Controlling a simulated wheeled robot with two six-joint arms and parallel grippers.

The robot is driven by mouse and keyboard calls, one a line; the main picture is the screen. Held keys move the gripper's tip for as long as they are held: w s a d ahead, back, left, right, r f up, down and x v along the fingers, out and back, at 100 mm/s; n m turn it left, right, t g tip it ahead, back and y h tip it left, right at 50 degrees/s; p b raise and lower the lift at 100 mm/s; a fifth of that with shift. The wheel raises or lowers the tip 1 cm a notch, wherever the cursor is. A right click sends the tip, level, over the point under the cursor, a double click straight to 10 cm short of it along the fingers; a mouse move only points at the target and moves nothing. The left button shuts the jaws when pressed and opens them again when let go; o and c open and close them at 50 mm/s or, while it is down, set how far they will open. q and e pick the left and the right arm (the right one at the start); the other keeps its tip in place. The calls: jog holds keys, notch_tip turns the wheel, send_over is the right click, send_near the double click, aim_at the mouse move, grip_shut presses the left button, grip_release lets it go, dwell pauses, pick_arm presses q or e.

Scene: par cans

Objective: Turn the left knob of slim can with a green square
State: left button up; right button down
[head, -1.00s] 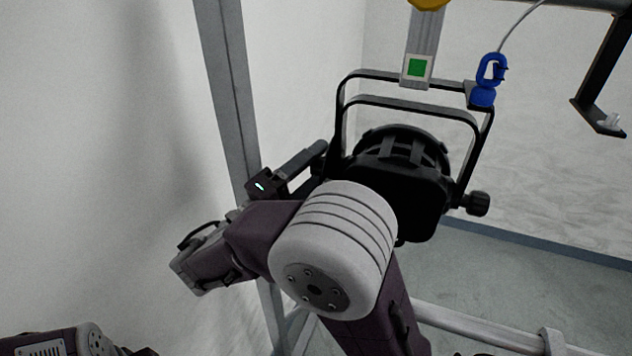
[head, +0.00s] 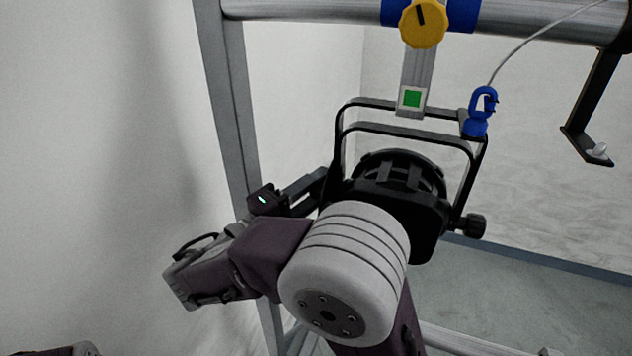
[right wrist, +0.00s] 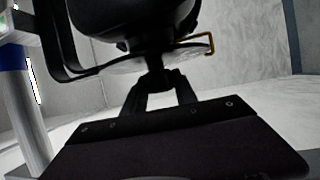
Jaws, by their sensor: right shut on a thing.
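The slim black can (head: 400,195) hangs in its black yoke (head: 410,132), under a grey hanger with a green square (head: 411,98). My right arm reaches across in front of it. My right gripper (head: 318,180) is at the left side of the yoke, and the left knob there is hidden in the head view. In the right wrist view my right gripper (right wrist: 157,88) is shut on the dark left knob (right wrist: 153,64) beside the can body (right wrist: 130,18). The right knob (head: 471,226) shows free. My left gripper is not in view.
A yellow clamp knob (head: 424,23) sits on the overhead pipe (head: 300,8). A blue safety clip (head: 481,110) on a cable hangs at the yoke's right. An upright post (head: 228,110) stands at the left. A black bracket (head: 592,105) hangs at the right.

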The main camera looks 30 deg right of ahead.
jog(key=n+g+y+p, duration=0.1)
jog(key=g+y+p, duration=0.1)
jog(key=p, duration=0.3)
jog(key=n+g+y+p, duration=0.1)
jog(key=g+y+p, duration=0.1)
jog(key=y+p, duration=0.3)
jog(key=n+g+y+p, duration=0.1)
jog(key=y+p, duration=0.2)
jog(key=p, duration=0.4)
jog(key=shift+s+r+n+g+y, duration=0.1)
jog(key=shift+r+n+g+y, duration=0.2)
jog(key=shift+g, duration=0.1)
jog(key=shift+f+g+y+p, duration=0.15)
jog(key=shift+g+y+p, duration=0.25)
jog(key=shift+p, duration=0.6)
jog(key=shift+f+n+y+p, duration=0.1)
jog(key=shift+n+y+p, duration=0.2)
jog(key=shift+p, duration=0.05)
jog(key=c, duration=1.1)
grip_release()
jog(key=shift+o, duration=0.7)
